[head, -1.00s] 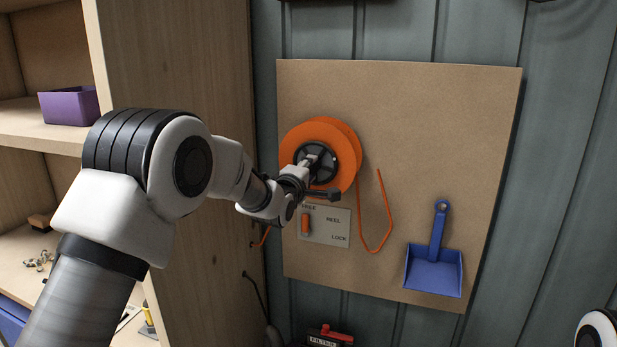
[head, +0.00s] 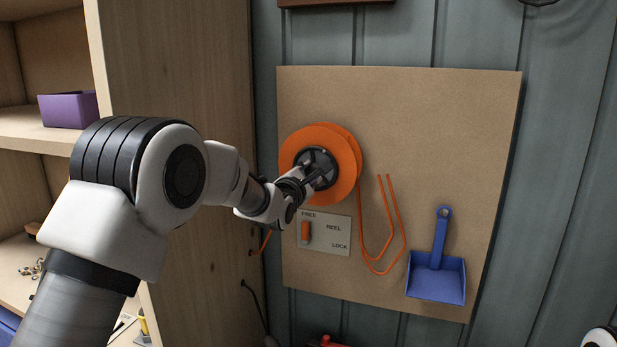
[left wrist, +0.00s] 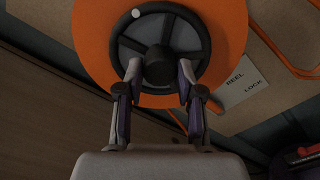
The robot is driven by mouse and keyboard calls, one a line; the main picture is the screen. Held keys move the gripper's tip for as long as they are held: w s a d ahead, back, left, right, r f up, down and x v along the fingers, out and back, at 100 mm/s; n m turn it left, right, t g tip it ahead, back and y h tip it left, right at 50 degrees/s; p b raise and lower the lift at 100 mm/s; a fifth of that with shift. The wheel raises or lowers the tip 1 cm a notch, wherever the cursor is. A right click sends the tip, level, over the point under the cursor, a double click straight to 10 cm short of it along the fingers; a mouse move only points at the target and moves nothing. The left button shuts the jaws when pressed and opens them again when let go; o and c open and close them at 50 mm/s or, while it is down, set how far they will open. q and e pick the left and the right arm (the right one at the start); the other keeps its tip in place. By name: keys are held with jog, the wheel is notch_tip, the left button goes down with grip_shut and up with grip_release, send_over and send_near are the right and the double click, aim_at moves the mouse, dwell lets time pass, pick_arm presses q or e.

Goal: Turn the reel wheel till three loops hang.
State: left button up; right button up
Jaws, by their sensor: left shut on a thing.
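The orange reel (head: 345,146) is mounted on the brown board, with a black spoked wheel (head: 320,160) on its front. My left gripper (left wrist: 157,80) is shut on the wheel's central hub (left wrist: 159,66), with one finger on each side of it. The wheel's rim and a pale knob (left wrist: 136,13) show in the left wrist view. An orange lever (head: 306,232) stands near the word FREE on a grey plate (head: 338,241). My right gripper is out of view.
A blue dustpan (head: 437,277) hangs on the board (head: 450,130) right of the cord. A wooden shelf with a purple bin (head: 68,110) stands at the left. A red item (head: 330,341) is partly visible below the board.

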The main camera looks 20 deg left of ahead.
pick_arm(q)
jog(key=shift+r, duration=0.25)
jog(key=o, duration=1.1)
jog(key=shift+o, duration=0.3)
jog(key=shift+w+f, duration=0.15)
jog(key=shift+f, duration=0.05)
jog(key=s, duration=1.2)
jog(key=shift+a, duration=0.2)
